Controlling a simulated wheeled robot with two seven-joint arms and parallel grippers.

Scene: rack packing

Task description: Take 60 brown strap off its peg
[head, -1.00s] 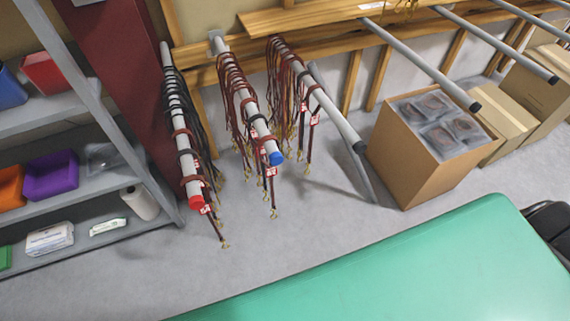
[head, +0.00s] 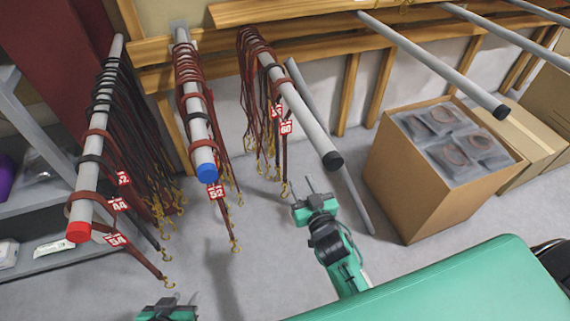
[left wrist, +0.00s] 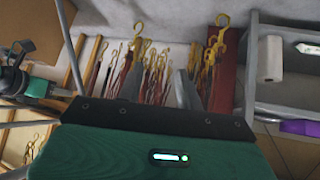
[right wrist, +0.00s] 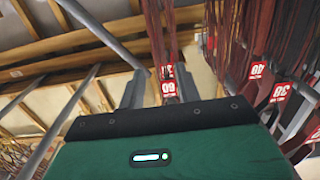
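The 60 brown strap (head: 285,150) hangs from the black-tipped grey peg (head: 305,115), with a red tag marked 60 and a brass hook at its lower end. Other brown straps hang behind it on that peg. My right gripper (head: 312,186) is open and empty, below the peg's tip and a little right of the strap's hook. In the right wrist view the 60 tag (right wrist: 168,88) shows between the open fingers, beyond them. My left gripper (head: 172,302) is low at the left, away from the straps. Its fingers are apart and empty in the left wrist view (left wrist: 155,88).
A blue-tipped peg (head: 206,172) and a red-tipped peg (head: 80,230) hold more straps to the left. A bare peg (head: 440,70) juts out at the right. An open cardboard box (head: 420,200) stands on the floor. Shelves (head: 50,215) stand at the left.

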